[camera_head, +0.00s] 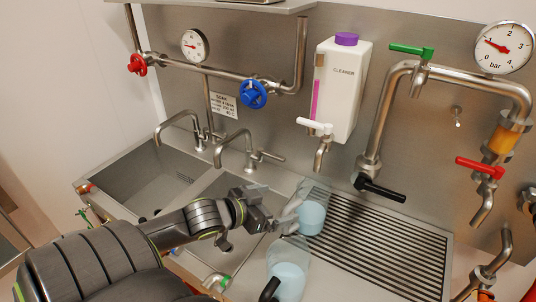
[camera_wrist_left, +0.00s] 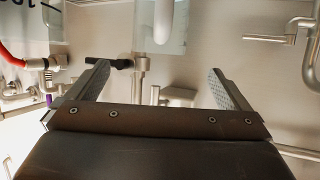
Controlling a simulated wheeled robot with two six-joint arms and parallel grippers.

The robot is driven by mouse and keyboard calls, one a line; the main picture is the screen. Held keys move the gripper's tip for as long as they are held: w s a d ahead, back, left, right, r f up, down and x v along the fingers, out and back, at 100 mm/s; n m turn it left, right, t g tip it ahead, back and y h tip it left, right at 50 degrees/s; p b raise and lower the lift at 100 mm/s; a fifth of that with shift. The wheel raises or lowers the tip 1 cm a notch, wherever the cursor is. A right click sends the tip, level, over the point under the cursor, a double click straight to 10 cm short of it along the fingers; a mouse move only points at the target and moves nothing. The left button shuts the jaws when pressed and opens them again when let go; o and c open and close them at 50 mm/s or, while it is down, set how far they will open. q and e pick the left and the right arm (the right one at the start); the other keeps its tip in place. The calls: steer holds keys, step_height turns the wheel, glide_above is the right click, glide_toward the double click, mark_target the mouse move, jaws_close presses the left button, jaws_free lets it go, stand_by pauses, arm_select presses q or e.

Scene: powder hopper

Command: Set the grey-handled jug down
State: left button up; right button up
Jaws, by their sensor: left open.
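The grey-handled jug (camera_head: 313,216) is clear with pale blue contents. It appears to stand upright at the left end of the ribbed drainer (camera_head: 385,240), its handle side towards my left gripper. My left gripper (camera_head: 274,212) is open just left of the jug, and its fingers partly overlap the handle area in the head view. In the left wrist view, the open fingers (camera_wrist_left: 159,72) have nothing between their tips; the jug's clear wall and pale handle (camera_wrist_left: 164,20) show beyond them at the top. My right gripper is not in view.
A second jug (camera_head: 288,278) with a black handle stands close by in front. Two sink basins (camera_head: 160,182) with taps lie to the left. A white cleaner bottle (camera_head: 341,90) and a black-levered pipe (camera_head: 372,165) are behind. The drainer's right part is clear.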

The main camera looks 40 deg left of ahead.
arm_select(q)
steer(key=shift+v, duration=1)
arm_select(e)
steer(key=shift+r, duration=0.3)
